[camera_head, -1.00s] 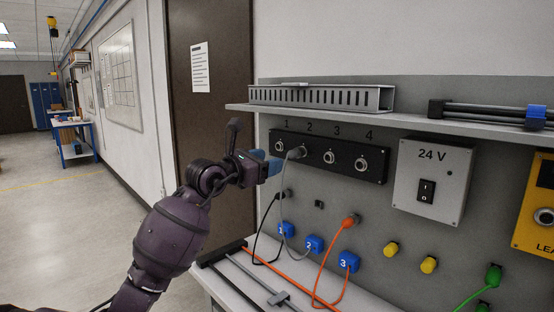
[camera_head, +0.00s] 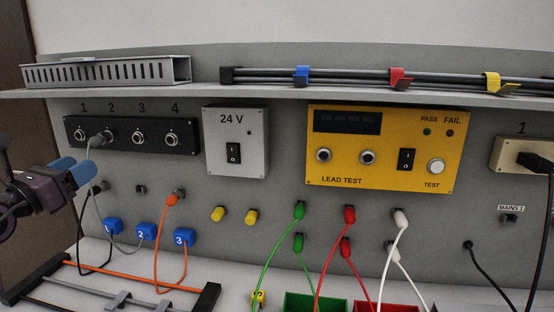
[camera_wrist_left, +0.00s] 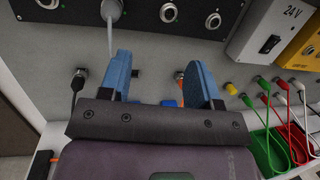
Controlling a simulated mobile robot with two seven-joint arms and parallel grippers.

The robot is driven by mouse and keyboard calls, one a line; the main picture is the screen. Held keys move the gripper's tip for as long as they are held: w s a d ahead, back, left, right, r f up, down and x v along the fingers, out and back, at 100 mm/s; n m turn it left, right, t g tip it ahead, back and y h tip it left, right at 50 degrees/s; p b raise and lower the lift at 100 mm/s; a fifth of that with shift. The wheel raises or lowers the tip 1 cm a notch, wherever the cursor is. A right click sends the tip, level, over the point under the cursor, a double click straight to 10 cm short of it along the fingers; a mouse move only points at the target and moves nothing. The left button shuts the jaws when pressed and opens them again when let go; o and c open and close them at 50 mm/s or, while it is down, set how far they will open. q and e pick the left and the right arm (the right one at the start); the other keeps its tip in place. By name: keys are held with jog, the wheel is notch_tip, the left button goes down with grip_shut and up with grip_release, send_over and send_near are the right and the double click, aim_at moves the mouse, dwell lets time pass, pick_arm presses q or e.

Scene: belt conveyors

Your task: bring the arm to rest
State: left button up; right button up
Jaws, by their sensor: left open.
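My left gripper (camera_head: 72,170) is at the left of the head view, in front of the grey panel below the numbered socket strip (camera_head: 180,150). In the left wrist view its two blue fingers (camera_wrist_left: 160,82) are spread apart with nothing between them. A grey plug (camera_head: 97,139) sits in socket 2 of the strip, and its grey cable hangs down behind the gripper. In the left wrist view this plug (camera_wrist_left: 112,12) shows beyond the left finger, apart from it. My right gripper is in neither view.
A 24 V box (camera_head: 236,170) and a yellow lead tester (camera_head: 385,190) are on the panel. A shelf (camera_head: 210,96) runs above them. Orange (camera_head: 157,235), green, red and white cables hang in front. Below are a rack (camera_head: 205,299), a green bin (camera_head: 315,303) and a red bin.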

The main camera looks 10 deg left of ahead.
pick_arm(q)
jog(key=s+d+f+n+g+y, duration=0.25)
jog(key=s+f+n+y, duration=0.5)
jog(key=f+n, duration=0.75)
jog(key=s+d+f+n+g+y, duration=0.1)
jog(key=s+f+n+g+y, duration=0.4)
jog(key=s+f+n, duration=0.95)
jog(key=s+d+f+n+g+h, duration=0.4)
jog(key=s+d+f+g, duration=0.1)
jog(key=d, duration=0.3)
jog(key=s+d+f+n+g+h, duration=0.4)
jog(key=s+d+f+n+g, duration=0.1)
jog(key=d, duration=0.3)
jog(key=w+f+m+t, duration=0.1)
jog(key=w+f+t, duration=0.6)
jog(key=f+t, duration=0.2)
jog(key=shift+w+a+f, duration=0.25)
jog(key=shift+w, duration=0.05)
